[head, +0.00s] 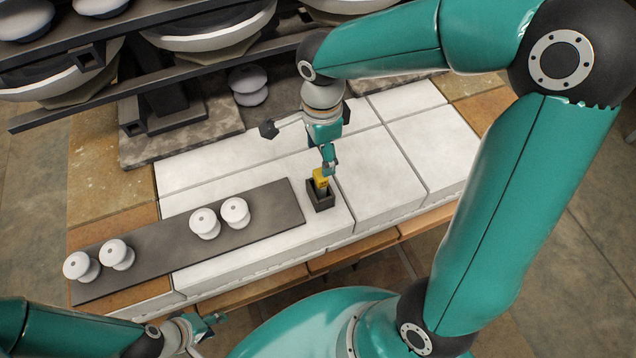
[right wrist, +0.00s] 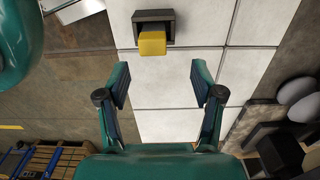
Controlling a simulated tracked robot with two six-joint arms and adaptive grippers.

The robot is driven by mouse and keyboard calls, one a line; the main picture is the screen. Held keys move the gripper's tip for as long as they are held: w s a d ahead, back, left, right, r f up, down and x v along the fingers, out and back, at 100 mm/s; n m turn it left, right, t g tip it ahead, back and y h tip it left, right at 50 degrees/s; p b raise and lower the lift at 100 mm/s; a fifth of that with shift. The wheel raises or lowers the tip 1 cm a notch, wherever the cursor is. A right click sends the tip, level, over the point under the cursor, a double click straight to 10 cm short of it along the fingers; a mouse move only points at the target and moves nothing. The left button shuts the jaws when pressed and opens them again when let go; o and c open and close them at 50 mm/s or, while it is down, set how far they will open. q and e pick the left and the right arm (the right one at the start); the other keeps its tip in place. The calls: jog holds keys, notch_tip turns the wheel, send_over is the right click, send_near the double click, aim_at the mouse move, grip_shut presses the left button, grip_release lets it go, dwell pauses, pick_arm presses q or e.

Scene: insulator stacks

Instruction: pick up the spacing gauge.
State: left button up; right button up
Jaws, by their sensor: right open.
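The spacing gauge appears as a yellow block (head: 320,176) upright in a small dark holder (head: 321,198) on the white tiled top. In the right wrist view the yellow block (right wrist: 153,43) stands out of the dark holder (right wrist: 154,16), beyond the fingertips and a little left of the middle. My right gripper (head: 328,164) is above the block; in the right wrist view its fingers (right wrist: 168,84) are spread, with nothing between them. The block's lower part is hidden in the holder. My left gripper (head: 214,319) is low at the front left, small and unclear.
A dark strip (head: 165,250) left of the holder carries several white insulator discs (head: 235,212). Dark racks with large discs (head: 215,35) stand behind. A small white stack (head: 249,85) sits at the back. White tiles right of the holder are clear (head: 375,175).

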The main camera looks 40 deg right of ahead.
aim_at(320, 174)
notch_tip(320, 174, down, 3)
jog(key=shift+s+r, duration=0.1)
jog(key=shift+r, duration=0.1)
jog(key=shift+s+a+f+p, duration=0.15)
jog(key=shift+a+f+p, duration=0.05)
jog(key=shift+f, duration=1.1)
jog(key=shift+s+a+f+p, duration=0.1)
jog(key=shift+a+f+p, duration=0.05)
jog(key=shift+f, duration=1.15)
grip_shut()
jog(key=shift+r, duration=0.1)
